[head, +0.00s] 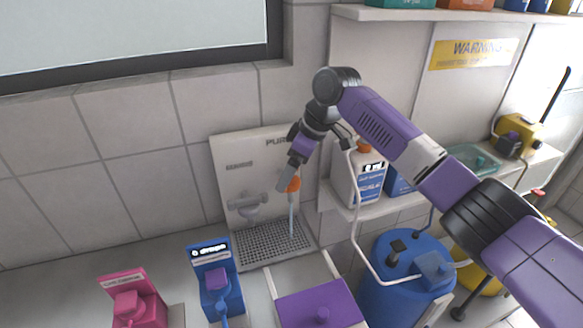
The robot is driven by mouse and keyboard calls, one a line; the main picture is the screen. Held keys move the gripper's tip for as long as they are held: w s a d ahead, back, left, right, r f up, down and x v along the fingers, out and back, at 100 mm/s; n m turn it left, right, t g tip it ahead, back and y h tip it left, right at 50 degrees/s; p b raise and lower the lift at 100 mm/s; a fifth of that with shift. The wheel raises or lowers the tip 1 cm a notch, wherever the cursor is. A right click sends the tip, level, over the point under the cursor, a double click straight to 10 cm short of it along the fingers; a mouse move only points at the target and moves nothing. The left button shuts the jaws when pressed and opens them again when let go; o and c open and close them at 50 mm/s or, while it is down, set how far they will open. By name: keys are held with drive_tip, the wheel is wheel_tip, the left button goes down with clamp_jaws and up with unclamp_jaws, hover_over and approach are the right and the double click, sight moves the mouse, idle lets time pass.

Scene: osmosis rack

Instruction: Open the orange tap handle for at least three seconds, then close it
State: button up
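The orange tap handle (294,184) shows on the white panel of the rack, partly covered by my gripper. My gripper (286,184) reaches down from the upper right, and its fingertips are at the handle, overlapping its left side. I cannot tell whether the fingers touch it or how far apart they are. A pale blue vertical column (292,218), which looks like running water, goes from below the handle down to the grey drip grate (262,246). A second grey tap fitting (245,207) is on the panel to the left.
A shelf right of the panel holds a white bottle with an orange cap (369,187). Below stand a blue drum (378,292) and a purple-lidded box (318,305). Blue (214,282) and pink (134,301) dispensers stand in front. Bare counter (50,290) lies at the left.

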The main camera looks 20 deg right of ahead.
drive_tip(key=m+p, duration=0.1)
drive_tip(key=m+t+p, duration=0.1)
drive_tip(key=m, duration=0.1)
drive_tip(key=shift+s+a+r+h, duration=0.1)
drive_tip(key=shift+a+r+h, duration=0.05)
drive_tip(key=shift+h, duration=0.15)
drive_tip(key=m+h+p, duration=0.1)
drive_tip(key=m, duration=0.1)
drive_tip(key=shift+a+m, duration=0.1)
drive_tip(key=shift+m, duration=0.3)
drive_tip(key=m+h, duration=0.1)
drive_tip(key=m, duration=0.1)
drive_tip(key=m+h, duration=0.1)
drive_tip(key=m, duration=0.2)
drive_tip(key=shift+m+t, duration=0.3)
drive_tip(key=o, duration=1.1)
